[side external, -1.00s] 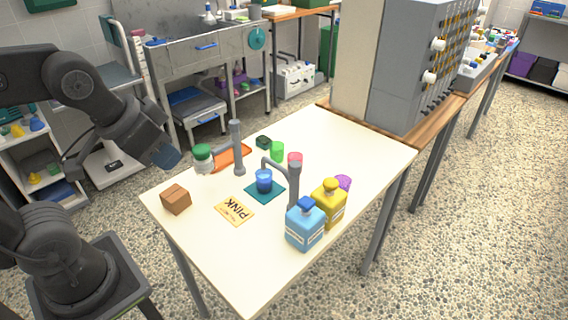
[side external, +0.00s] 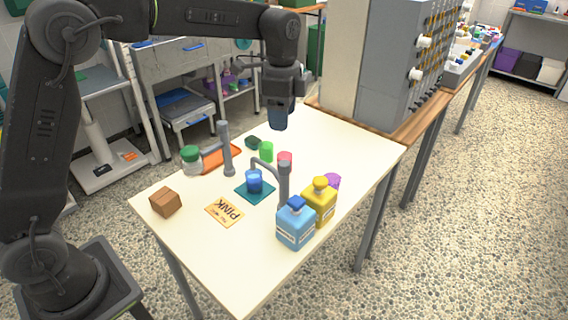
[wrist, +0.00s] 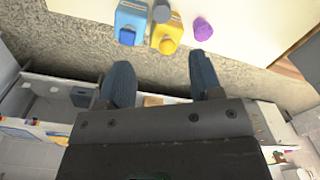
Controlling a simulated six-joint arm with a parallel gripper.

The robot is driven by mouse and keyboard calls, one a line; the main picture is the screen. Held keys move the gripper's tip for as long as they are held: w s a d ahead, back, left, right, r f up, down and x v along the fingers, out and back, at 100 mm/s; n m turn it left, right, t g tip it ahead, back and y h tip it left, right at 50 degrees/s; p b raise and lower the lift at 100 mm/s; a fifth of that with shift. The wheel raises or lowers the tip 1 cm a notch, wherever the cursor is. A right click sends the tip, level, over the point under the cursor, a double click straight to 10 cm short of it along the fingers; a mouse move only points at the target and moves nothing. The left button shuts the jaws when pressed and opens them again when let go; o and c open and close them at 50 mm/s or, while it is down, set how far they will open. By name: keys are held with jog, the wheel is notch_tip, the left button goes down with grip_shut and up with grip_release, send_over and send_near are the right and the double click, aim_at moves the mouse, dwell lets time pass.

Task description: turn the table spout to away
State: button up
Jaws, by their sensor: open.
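The grey table spout (side external: 265,163) curves out from its upright post (side external: 284,187) and ends above a blue cup (side external: 254,183), pointing left in the side view. The cup stands on a teal mat (side external: 242,194). My gripper (side external: 278,122) hangs pointing down above the far part of the table, behind and above the spout, touching nothing. In the wrist view its two fingers (wrist: 162,80) are spread and empty. The post top (wrist: 161,11) shows there between the bottles; the spout's outlet is not clear there.
A blue bottle (side external: 295,228) and yellow bottle (side external: 319,204) stand close to the spout post.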

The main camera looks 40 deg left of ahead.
aim_at(284, 163)
jog(key=f, duration=1.4)
jog(key=shift+w+f, duration=0.1)
jog(key=shift+w, duration=0.15)
jog(key=shift+c, duration=0.3)
grip_shut()
